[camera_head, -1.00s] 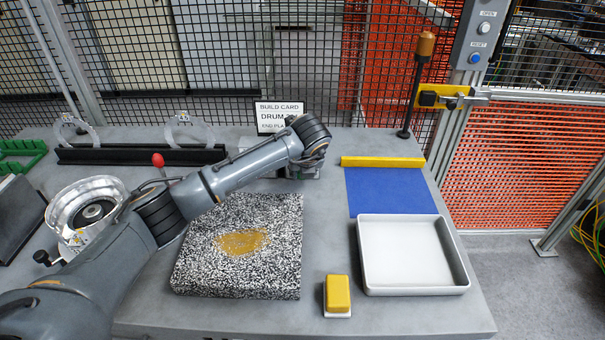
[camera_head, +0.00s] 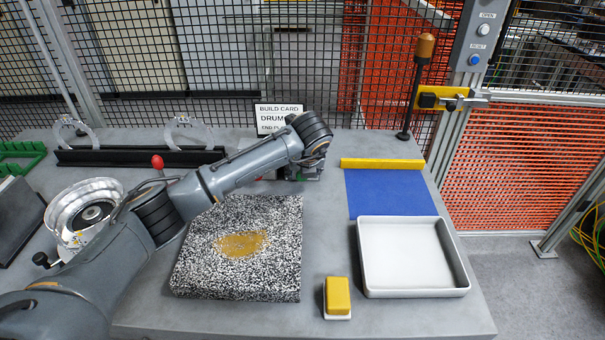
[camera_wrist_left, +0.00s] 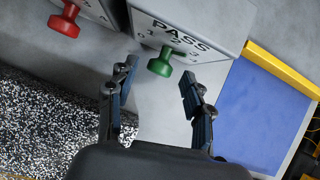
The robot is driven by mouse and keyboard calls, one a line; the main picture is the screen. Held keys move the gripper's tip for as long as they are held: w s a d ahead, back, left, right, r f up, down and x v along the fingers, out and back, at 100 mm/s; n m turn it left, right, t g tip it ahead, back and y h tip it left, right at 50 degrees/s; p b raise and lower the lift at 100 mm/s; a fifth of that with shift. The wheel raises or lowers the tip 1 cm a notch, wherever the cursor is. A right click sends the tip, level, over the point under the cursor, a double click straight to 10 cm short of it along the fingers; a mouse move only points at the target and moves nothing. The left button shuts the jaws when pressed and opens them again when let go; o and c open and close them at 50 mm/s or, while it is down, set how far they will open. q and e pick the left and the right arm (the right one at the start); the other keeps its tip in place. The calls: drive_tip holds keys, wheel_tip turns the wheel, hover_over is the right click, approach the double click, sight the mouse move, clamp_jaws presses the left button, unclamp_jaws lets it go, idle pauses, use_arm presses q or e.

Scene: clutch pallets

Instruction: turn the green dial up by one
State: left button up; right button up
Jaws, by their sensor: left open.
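The green dial (camera_wrist_left: 162,62) is a knob on a grey box (camera_wrist_left: 218,28) marked PASS with small numerals around it, in the left wrist view. I cannot tell which numeral it points to. My left gripper (camera_wrist_left: 157,80) is open, its fingers spread to either side of the dial's near end, not visibly touching it. In the head view my left gripper (camera_head: 300,172) is at the table's far middle and my arm hides most of the box. My right gripper is not in view.
A red dial (camera_wrist_left: 64,22) on another grey box is left of the green one. A speckled slab (camera_head: 238,285) lies in front. A blue mat (camera_head: 385,195), yellow bar (camera_head: 382,163), white tray (camera_head: 412,292) and yellow block (camera_head: 338,294) are right. A build card (camera_head: 278,118) stands behind.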

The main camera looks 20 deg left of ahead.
use_arm(q)
drive_tip(key=v, duration=1)
drive_tip(key=shift+s+r, duration=0.15)
drive_tip(key=shift+r, duration=0.05)
